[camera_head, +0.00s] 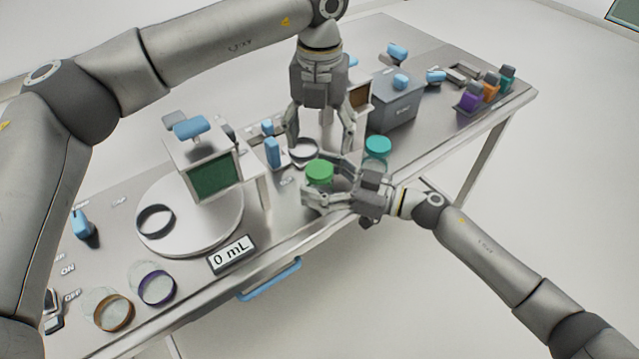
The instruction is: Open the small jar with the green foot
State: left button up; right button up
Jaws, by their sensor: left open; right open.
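A small jar with a green, disc-shaped part (319,171) on top stands near the table's front edge; its lower body is mostly hidden by my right gripper. My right gripper (318,184) reaches in from the right, with its open fingers on either side of the jar; I cannot tell whether they touch it. My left gripper (319,150) points down from above, open, with its fingers spread just above and behind the green part. Nothing shows between its fingers except the space over the jar.
A teal-topped jar (377,146) stands close to the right gripper. A dark-rimmed ring (303,148) lies behind the green part. To the left are a round platform (190,240) with a green-screened device, and orange (114,312) and purple (157,287) rimmed glassware. A grey box (393,112) stands behind.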

aim_at(318, 166)
pick_arm(q)
jog(key=shift+a, duration=0.1)
pick_arm(e)
jog(key=c, duration=1.5)
pick_arm(q)
jog(key=shift+o, duration=0.5)
jog(key=shift+w+r, duration=0.1)
jog(key=shift+r, duration=0.35)
pick_arm(e)
jog(key=shift+c, duration=0.3)
pick_arm(q)
notch_tip(318, 166, down, 9)
jog(key=m, duration=0.3)
jog(key=shift+w+r, duration=0.1)
jog(key=shift+r, duration=0.05)
jog(key=c, duration=1.2)
jog(key=shift+r, duration=0.1)
jog(key=shift+w+r, duration=0.1)
jog(key=shift+r, duration=0.15)
pick_arm(e)
jog(key=shift+f, duration=0.15)
